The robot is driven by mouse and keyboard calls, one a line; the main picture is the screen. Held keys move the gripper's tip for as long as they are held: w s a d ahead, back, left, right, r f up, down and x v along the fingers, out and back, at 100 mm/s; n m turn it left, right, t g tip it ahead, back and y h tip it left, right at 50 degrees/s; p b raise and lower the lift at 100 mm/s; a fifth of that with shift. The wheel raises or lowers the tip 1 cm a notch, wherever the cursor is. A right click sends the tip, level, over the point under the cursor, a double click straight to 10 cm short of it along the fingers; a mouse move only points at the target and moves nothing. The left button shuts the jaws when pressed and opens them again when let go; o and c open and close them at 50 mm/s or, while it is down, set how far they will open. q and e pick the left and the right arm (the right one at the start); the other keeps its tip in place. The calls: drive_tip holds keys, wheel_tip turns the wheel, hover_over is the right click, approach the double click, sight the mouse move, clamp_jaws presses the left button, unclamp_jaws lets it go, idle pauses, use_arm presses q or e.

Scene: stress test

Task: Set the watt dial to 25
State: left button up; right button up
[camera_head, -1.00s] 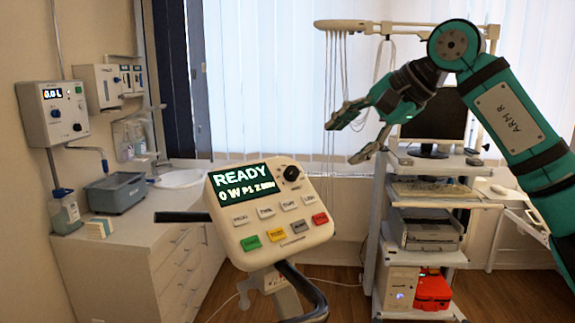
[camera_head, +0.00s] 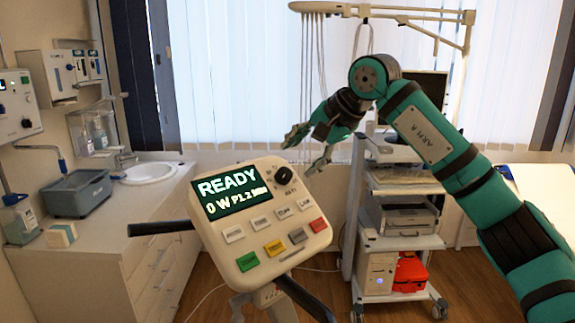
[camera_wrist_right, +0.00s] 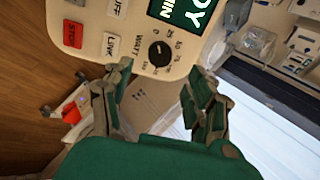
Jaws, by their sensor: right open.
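The watt dial (camera_head: 284,172) is a black knob at the upper right of a cream bike console (camera_head: 283,263). The console display (camera_head: 236,193) reads READY and 0 W. In the right wrist view the dial (camera_wrist_right: 159,53) sits on the panel with numbers around it, ahead of the space between the fingers. My right gripper (camera_head: 306,152) is open and empty, above and slightly right of the dial, apart from it. In the right wrist view its two fingers (camera_wrist_right: 158,88) are spread. My left gripper is not in view.
Buttons, including a red one (camera_head: 318,225), lie below the dial. Black handlebars (camera_head: 160,227) stick out beside the console. A trolley with shelves (camera_head: 408,243) stands behind at right. A counter with a sink (camera_head: 147,172) is at left.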

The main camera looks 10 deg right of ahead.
sight(287, 173)
drive_tip(key=p+x, duration=0.2)
drive_tip(key=x, duration=0.3)
drive_tip(key=shift+f, duration=0.15)
drive_tip(key=shift+w+a+f, duration=0.25)
drive_tip(key=shift+w+f, duration=0.15)
drive_tip(key=shift+f, duration=0.15)
drive_tip(key=c, duration=1.1)
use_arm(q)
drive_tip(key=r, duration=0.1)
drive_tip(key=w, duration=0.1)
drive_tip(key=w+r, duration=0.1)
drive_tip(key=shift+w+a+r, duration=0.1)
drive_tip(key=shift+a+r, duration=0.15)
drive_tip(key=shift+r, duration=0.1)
use_arm(e)
drive_tip(key=shift+c, duration=0.2)
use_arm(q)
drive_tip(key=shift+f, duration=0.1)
